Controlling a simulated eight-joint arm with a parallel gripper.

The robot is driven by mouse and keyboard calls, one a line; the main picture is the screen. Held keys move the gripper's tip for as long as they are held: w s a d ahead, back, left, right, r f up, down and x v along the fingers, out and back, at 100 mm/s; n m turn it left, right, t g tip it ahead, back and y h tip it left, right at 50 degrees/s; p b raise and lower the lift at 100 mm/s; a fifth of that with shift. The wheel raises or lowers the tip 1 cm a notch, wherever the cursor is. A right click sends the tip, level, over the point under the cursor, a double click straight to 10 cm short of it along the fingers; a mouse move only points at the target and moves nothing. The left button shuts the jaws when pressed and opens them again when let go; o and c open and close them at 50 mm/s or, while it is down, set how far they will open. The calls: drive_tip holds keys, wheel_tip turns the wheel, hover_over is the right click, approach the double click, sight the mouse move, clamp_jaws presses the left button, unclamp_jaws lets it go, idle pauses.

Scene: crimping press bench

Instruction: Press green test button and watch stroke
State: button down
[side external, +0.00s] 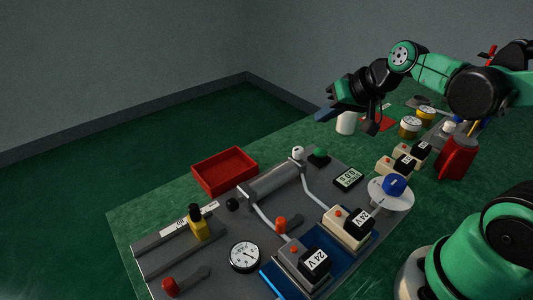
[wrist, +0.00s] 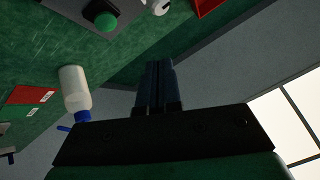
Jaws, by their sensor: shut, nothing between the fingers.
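The green test button (side external: 320,153) sits on a small dark box at the far edge of the grey press plate. The button also shows at the top left of the wrist view (wrist: 106,21). My gripper (side external: 322,116) is shut and empty, in the air above and beyond the button, clear of it. Its closed fingers point up the middle of the wrist view (wrist: 157,72), with the button off to their left. The grey cylinder (side external: 275,180) lies on the plate, left of the button. Its rod end is hard to make out.
A red tray (side external: 224,171) stands behind the plate. A small display (side external: 348,179), a round gauge (side external: 244,257) and 24 V valve blocks (side external: 348,226) are on the plate. A white bottle (wrist: 75,88) stands near my gripper. A red jug (side external: 456,158) is at the right.

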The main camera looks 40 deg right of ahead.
sight(323, 152)
drive_tip(key=d+m, duration=0.1)
drive_tip(key=w+d+m, duration=0.1)
drive_tip(key=d, duration=0.1)
drive_tip(key=w+d+m+t, duration=0.1)
drive_tip(key=shift+w+d, duration=0.2)
drive_tip(key=shift+d, duration=0.05)
drive_tip(key=shift+f, duration=4.4)
drive_tip(key=shift+r, duration=2.5)
